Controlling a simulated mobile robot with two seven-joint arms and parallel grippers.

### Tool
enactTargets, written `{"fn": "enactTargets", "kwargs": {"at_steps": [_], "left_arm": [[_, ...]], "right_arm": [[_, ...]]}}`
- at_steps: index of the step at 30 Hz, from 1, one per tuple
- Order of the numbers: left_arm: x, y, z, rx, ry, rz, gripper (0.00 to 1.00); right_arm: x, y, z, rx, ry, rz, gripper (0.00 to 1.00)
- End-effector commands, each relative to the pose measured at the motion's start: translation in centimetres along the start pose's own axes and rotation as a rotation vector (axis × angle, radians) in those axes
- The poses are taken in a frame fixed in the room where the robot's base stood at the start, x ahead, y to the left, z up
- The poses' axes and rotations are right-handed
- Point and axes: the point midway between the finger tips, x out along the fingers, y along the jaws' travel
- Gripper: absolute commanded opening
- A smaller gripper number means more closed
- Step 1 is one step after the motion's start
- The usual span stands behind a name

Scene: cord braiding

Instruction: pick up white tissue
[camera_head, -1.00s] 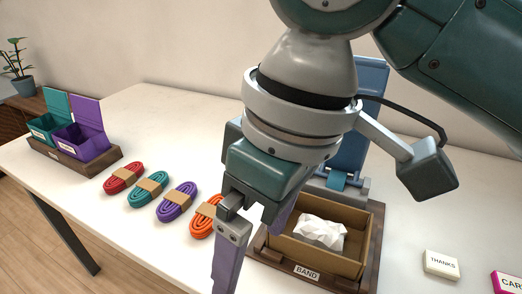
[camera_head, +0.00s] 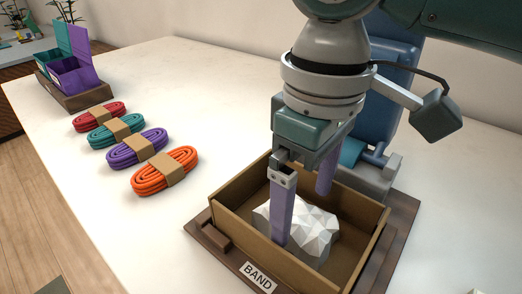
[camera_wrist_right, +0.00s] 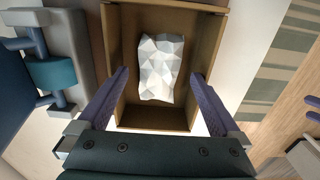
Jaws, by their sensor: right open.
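The white tissue (camera_head: 312,232) is a crumpled, faceted lump lying in an open brown box (camera_head: 372,240) labelled BAND. It also shows in the right wrist view (camera_wrist_right: 160,68), lying between the two fingers and beyond their tips. My right gripper (camera_head: 304,215) is open, with purple fingers, and is over the box. One finger hides part of the tissue in the head view. In the right wrist view the fingers (camera_wrist_right: 160,76) stand apart on either side of the tissue with nothing held.
The box sits on a dark wooden tray (camera_head: 212,245). A blue and grey device (camera_head: 375,110) stands behind it. Orange (camera_head: 164,172), purple (camera_head: 137,148), teal and red cord bundles lie to the left. Teal and purple bins (camera_head: 72,75) stand at the far left.

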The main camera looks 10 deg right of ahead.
Motion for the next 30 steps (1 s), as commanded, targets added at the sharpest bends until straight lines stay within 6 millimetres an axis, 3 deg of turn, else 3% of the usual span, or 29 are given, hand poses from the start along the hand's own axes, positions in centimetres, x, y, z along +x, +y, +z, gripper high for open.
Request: {"fn": "enactTargets", "kwargs": {"at_steps": [3,6,14,30], "left_arm": [[0.8,0.1,0.3,0.0,0.0,0.001,0.5],[0.9,0.1,0.3,0.0,-0.001,0.002,0.5],[0.9,0.3,0.3,-0.006,0.0,0.007,0.5],[0.9,0.4,0.3,-0.009,0.0,0.011,0.5]], "right_arm": [[2.3,0.0,0.3,0.0,-0.003,0.0,1.0],[3.1,0.0,0.3,-0.001,-0.002,0.0,1.0],[3.2,0.0,0.2,-0.002,0.0,0.001,1.0],[3.2,0.0,0.2,-0.001,0.0,0.001,0.39]]}}
